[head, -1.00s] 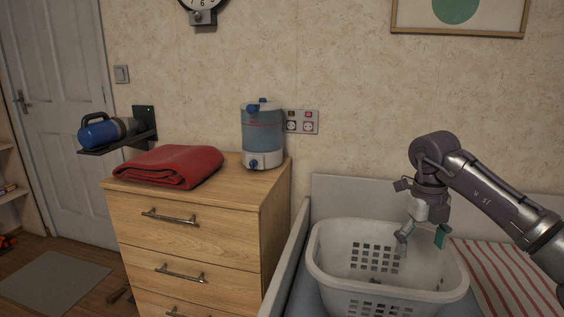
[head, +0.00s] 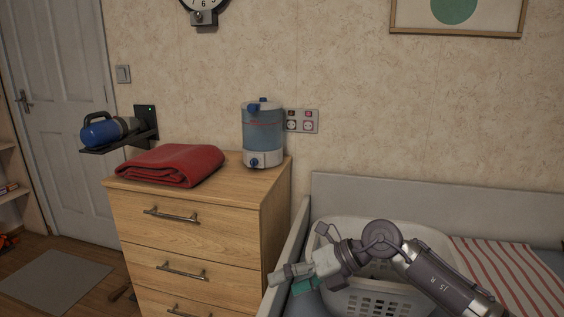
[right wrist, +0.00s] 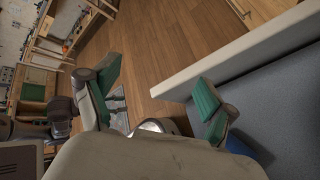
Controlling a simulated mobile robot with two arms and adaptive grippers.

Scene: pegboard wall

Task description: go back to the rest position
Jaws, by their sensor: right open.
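My right gripper (head: 288,280) is in front of the white laundry basket (head: 342,226), near the bed's side rail, and points left. Its two green-padded fingers stand apart in the right wrist view (right wrist: 158,95), with nothing between them but a view of the wooden floor and the bed rail. My right arm covers much of the basket, so its inside is mostly hidden. My left gripper is not in view.
The bed's pale side rail (right wrist: 235,50) runs close to the right gripper. A wooden dresser (head: 215,230) stands left of the bed, bearing a folded red blanket (head: 168,165) and a water dispenser (head: 263,133). A blue flashlight (head: 103,130) lies on a wall shelf.

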